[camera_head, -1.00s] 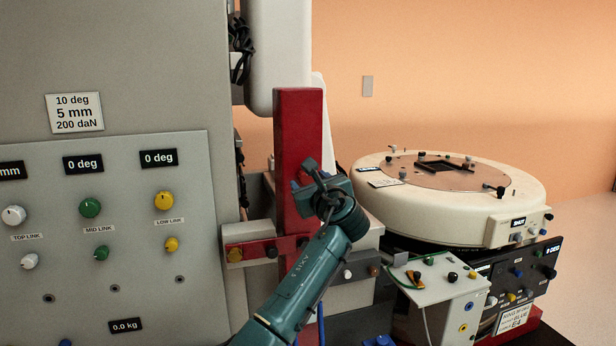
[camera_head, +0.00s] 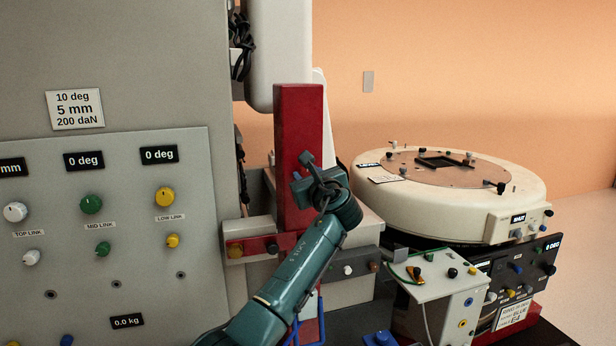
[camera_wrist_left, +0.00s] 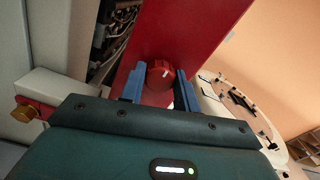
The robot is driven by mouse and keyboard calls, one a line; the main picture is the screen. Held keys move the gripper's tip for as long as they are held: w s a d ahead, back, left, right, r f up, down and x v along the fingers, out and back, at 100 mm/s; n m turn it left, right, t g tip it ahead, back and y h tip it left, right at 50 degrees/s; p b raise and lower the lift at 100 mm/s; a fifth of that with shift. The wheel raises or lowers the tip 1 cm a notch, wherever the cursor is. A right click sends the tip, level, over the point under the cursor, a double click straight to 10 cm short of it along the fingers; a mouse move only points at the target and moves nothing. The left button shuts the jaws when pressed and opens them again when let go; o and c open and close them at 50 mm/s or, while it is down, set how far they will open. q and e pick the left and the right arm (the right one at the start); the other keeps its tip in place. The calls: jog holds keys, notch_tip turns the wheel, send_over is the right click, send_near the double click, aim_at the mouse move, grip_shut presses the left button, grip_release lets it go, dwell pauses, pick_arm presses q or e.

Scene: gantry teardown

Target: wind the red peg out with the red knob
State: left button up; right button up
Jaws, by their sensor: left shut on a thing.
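The red knob (camera_wrist_left: 160,75) sits on the face of the red upright post, between the two blue fingers of my left gripper (camera_wrist_left: 158,88) in the left wrist view. In the head view my left gripper (camera_head: 303,182) is at the front of the red post (camera_head: 299,118), and the knob is hidden behind it. The left gripper is shut on the red knob. I cannot single out the red peg in either view. My right gripper is not in view.
A grey panel (camera_head: 130,260) with knobs and displays fills the left. A round cream table (camera_head: 400,207) stands at the right, with a small switch box (camera_head: 437,284) in front. A horizontal bar with a brass knob (camera_head: 236,250) crosses low beside the post.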

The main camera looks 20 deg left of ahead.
pick_arm(q)
jog(key=shift+c, duration=1.1)
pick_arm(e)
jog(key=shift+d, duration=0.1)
pick_arm(q)
jog(key=n+b, duration=0.9)
jog(key=n, duration=1.4)
jog(key=shift+f+n+b, duration=0.1)
jog(key=shift+n+b, duration=0.25)
jog(key=shift+n, duration=0.05)
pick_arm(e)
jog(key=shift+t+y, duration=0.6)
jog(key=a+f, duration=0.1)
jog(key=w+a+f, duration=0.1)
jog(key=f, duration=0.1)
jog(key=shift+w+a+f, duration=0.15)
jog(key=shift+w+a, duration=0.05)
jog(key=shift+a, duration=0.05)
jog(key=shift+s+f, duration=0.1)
